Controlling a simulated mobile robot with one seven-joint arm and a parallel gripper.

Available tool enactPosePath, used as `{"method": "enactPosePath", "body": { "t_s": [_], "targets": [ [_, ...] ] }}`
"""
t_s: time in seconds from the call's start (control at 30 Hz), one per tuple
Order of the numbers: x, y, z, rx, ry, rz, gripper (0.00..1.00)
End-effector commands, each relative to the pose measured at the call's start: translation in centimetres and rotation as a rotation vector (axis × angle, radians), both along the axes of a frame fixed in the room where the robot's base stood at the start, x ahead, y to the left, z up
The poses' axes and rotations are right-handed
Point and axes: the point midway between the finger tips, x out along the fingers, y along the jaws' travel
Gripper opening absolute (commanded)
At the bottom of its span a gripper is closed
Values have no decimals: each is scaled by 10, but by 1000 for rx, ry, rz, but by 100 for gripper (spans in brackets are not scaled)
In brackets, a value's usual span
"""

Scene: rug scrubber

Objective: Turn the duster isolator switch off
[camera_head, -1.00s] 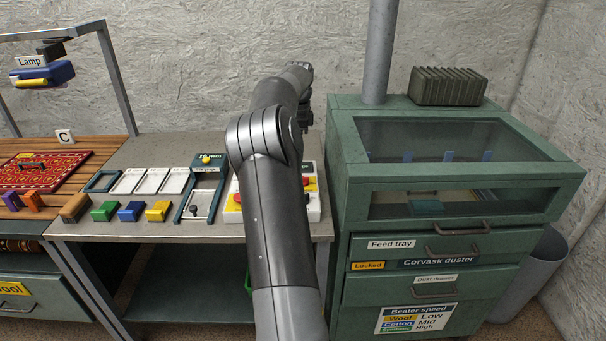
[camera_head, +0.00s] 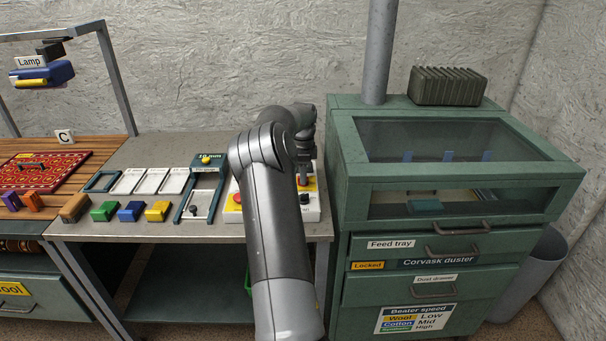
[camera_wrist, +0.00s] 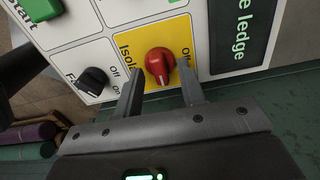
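The isolator switch (camera_wrist: 158,66) is a round red knob on a yellow plate lettered "Isola…", partly hidden, in the wrist view. A pale mark on the knob points toward my gripper. An "Of…" label is at its right; any other position label is hidden. My gripper (camera_wrist: 161,92) is open, with one finger on each side of the knob's near edge. I cannot tell whether either finger touches it. In the head view, my gripper (camera_head: 303,178) is over the right part of the white control panel (camera_head: 311,212), and my arm hides much of that panel.
A black knob (camera_wrist: 93,80) with On and Off labels sits left of the isolator, close to my left finger. The green duster cabinet (camera_head: 350,200) stands close at the right. Trays and coloured blocks lie left.

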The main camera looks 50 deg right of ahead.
Motion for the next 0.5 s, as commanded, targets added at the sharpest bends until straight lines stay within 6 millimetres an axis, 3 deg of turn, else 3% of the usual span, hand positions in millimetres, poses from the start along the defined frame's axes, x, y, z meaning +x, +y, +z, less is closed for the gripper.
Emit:
{"method": "enactPosePath", "body": {
  "t_s": [0.33,0.5],
  "targets": [
    [0,0,-4,1,-1,0,36],
    [0,0,-4,1,-1,0,22]
  ]
}}
